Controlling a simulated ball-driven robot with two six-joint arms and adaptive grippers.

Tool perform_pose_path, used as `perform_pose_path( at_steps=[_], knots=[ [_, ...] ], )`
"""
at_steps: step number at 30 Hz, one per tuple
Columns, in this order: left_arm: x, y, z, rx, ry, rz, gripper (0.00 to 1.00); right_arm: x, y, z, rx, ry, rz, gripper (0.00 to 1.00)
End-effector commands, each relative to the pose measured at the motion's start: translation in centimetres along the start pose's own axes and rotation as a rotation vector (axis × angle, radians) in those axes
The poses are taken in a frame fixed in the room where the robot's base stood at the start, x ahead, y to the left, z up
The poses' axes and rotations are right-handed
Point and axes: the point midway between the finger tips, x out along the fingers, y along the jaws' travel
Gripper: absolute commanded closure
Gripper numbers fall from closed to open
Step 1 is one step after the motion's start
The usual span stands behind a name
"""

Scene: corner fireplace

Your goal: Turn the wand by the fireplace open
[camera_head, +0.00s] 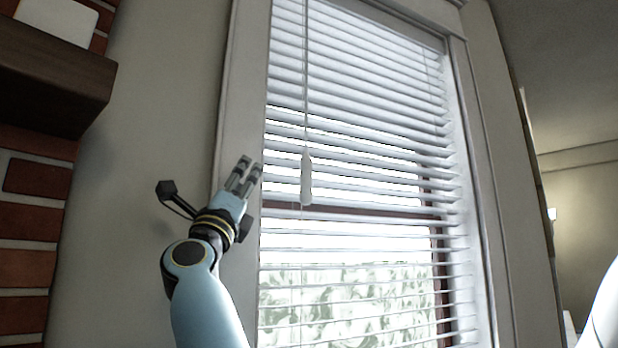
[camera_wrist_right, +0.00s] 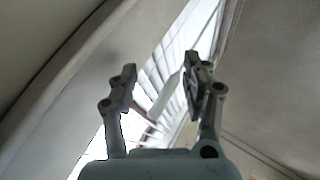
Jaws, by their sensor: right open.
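The wand (camera_head: 307,178) hangs in front of the window blind, a thin pale rod with a thicker white handle at its lower end. My right gripper (camera_head: 248,171) is left of the handle in the head view, over the window frame, with a gap between them. In the right wrist view the open fingers of my right gripper (camera_wrist_right: 160,72) point up, and the wand handle (camera_wrist_right: 166,94) shows between them, slanted. The fingers are not closed on it; how far beyond the fingertips it hangs I cannot tell. My left gripper is not in view.
The white blind (camera_head: 360,130) covers the window, its slats tilted with daylight showing between them. The window frame (camera_head: 240,100) stands beside my right gripper. A dark wood mantel (camera_head: 55,85) and brick (camera_head: 25,215) are at the left. Plain wall lies between them.

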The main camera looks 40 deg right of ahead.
Motion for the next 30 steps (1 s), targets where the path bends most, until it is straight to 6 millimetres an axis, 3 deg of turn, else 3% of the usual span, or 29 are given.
perform_pose_path(
  at_steps=[3, 6, 12, 15, 22, 30],
  knots=[
    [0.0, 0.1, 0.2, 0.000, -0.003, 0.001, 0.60, 3.1, -1.7, -1.2, 0.163, 0.214, -0.048, 0.52],
    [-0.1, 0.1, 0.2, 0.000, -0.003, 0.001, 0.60, 5.0, -2.7, -2.4, 0.317, 0.428, -0.074, 0.52],
    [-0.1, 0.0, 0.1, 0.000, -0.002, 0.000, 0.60, 5.9, -3.5, -3.2, 0.544, 0.795, -0.077, 0.52],
    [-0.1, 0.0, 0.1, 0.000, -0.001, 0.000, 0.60, 5.7, -3.5, -3.1, 0.596, 0.896, -0.068, 0.52],
    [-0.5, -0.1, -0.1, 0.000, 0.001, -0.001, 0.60, 6.4, -3.3, -4.1, 0.618, 0.951, -0.065, 0.52],
    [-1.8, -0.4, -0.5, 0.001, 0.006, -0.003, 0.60, 9.7, -2.3, -8.2, 0.615, 0.948, -0.068, 0.52]
  ],
)
